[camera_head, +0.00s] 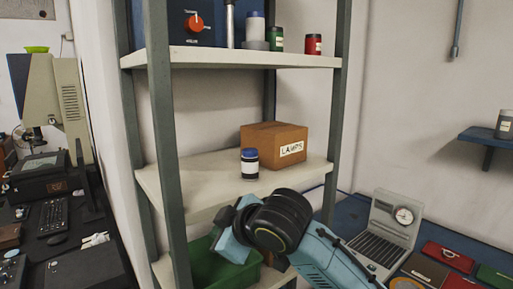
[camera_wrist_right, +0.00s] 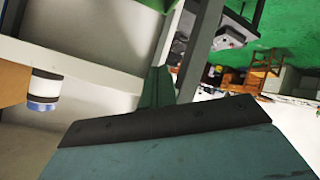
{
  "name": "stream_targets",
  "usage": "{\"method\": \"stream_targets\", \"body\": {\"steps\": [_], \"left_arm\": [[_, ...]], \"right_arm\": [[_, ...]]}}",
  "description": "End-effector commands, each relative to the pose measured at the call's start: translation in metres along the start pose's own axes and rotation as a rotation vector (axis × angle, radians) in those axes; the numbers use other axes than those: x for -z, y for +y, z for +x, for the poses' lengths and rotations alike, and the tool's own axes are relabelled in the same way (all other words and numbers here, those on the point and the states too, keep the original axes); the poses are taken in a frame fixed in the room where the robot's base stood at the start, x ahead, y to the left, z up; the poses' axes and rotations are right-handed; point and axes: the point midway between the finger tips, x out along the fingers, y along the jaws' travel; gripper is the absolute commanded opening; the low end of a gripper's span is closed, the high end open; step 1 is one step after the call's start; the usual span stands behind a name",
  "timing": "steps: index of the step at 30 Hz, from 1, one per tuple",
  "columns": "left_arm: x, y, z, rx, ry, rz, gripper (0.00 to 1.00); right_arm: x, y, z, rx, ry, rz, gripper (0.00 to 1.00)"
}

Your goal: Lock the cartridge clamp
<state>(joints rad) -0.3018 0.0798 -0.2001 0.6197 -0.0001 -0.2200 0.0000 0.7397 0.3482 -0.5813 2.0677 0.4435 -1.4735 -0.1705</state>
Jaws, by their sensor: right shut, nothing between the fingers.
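I cannot make out a cartridge clamp for certain in either view. My right gripper (camera_head: 229,242) is in front of the shelf rack, just below the edge of its middle board. It is shut with nothing in it; in the right wrist view its dark-edged front (camera_wrist_right: 165,125) fills the lower part. A jar with a blue lid (camera_head: 249,163) stands upright on the middle board, above the gripper and apart from it. It also shows in the right wrist view (camera_wrist_right: 45,88). My left gripper is not in view.
A cardboard box marked LAMPS (camera_head: 275,146) stands behind the jar. A green bin (camera_head: 218,272) is low in the rack, partly behind my gripper. A grey rack post (camera_head: 168,150) rises at left. A case with a gauge (camera_head: 392,225) sits on the blue bench at right.

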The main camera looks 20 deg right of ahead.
Motion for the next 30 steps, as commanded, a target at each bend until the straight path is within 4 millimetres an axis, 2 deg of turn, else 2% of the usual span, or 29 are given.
{"method": "stream_targets", "body": {"steps": [1, 3, 8, 14, 20, 24, 30], "left_arm": [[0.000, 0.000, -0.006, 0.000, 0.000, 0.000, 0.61], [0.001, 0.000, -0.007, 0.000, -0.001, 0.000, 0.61], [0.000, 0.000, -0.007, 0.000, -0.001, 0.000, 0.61], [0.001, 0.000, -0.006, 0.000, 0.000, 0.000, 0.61], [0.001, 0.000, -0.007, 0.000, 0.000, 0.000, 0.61], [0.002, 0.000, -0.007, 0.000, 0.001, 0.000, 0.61], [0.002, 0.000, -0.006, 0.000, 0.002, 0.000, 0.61]], "right_arm": [[0.025, 0.007, -0.025, -0.018, 0.027, -0.066, 0.00], [0.044, 0.013, -0.045, -0.036, 0.041, -0.133, 0.00], [0.082, 0.036, -0.069, -0.088, 0.064, -0.253, 0.00], [0.137, 0.078, -0.111, -0.190, 0.080, -0.407, 0.00], [0.194, 0.125, -0.178, -0.330, 0.072, -0.553, 0.00], [0.228, 0.153, -0.237, -0.438, 0.056, -0.625, 0.00], [0.258, 0.179, -0.313, -0.563, 0.035, -0.677, 0.00]]}}
